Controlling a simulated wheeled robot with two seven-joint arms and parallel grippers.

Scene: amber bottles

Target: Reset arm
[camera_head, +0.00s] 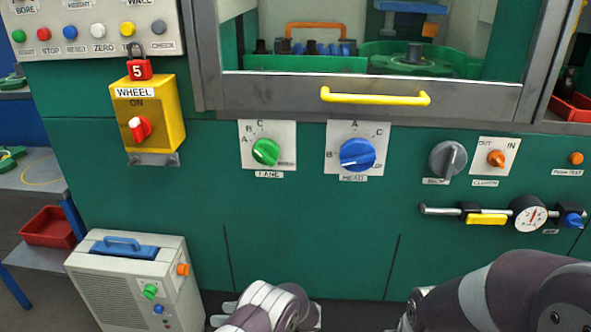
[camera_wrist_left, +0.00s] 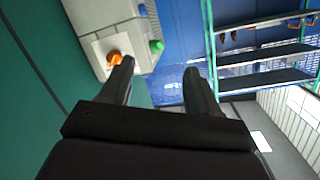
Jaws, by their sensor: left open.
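My left gripper (camera_wrist_left: 158,82) is open and empty in the left wrist view, its two dark fingers apart. Beyond its fingers are the beige cabinet's orange knob (camera_wrist_left: 114,60) and green knob (camera_wrist_left: 156,46); I see no contact. In the head view my left arm shows at the bottom centre, low in front of the green machine (camera_head: 300,225). My right arm comes in at the bottom right, and its gripper is not visible.
The beige cabinet (camera_head: 135,265) with a blue handle stands at the lower left. The machine front carries a yellow switch box (camera_head: 160,115), a green dial (camera_head: 266,152), a blue dial (camera_head: 357,155) and a yellow door handle (camera_head: 375,97). A red tray (camera_head: 48,228) lies left.

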